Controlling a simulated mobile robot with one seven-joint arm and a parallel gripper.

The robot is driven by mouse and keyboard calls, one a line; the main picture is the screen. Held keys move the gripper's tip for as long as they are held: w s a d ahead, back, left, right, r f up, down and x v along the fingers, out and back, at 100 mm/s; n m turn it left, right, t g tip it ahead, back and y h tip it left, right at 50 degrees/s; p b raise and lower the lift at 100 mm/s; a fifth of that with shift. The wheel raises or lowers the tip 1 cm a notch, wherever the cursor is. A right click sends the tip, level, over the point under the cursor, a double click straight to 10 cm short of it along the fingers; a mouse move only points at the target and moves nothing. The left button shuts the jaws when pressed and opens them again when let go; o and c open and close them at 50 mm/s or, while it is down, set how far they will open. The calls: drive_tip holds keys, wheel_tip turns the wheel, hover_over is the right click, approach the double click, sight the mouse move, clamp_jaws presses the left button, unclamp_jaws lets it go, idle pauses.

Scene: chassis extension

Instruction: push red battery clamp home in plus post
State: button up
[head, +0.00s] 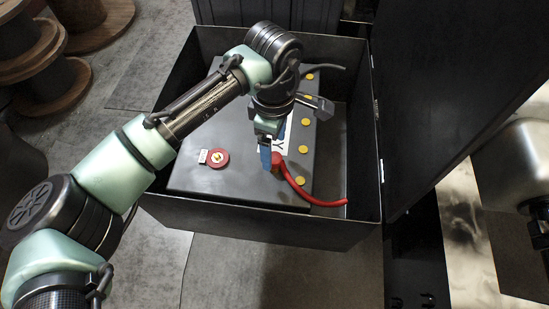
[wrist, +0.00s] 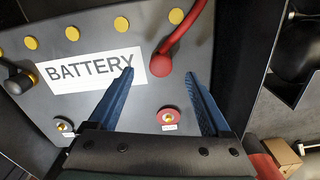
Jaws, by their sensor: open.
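The red battery clamp (head: 277,160), a round red end on a red cable, is on the battery top (head: 235,180); I cannot tell whether it touches it. It also shows in the wrist view (wrist: 161,65), in line with the gap between my fingertips. The plus post (head: 217,158), a brass stud in a red ring with a small label, stands bare to the left of the clamp. In the wrist view the post (wrist: 169,118) shows between my fingers, nearer their base. My gripper (wrist: 160,73) has blue fingers spread apart and holds nothing. In the head view the fingers partly hide the clamp.
The battery sits in an open dark box (head: 260,217) with raised walls and an upright lid (head: 425,95) at right. Several yellow caps (head: 303,149) line the battery. A second post (wrist: 63,126) and a black clamp (wrist: 18,80) show at left in the wrist view.

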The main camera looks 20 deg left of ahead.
sight(274, 157)
wheel_tip(274, 157, down, 5)
drive_tip(key=shift+s+f+b, duration=0.1)
drive_tip(key=shift+b, duration=0.2)
clamp_jaws()
idle(0.5)
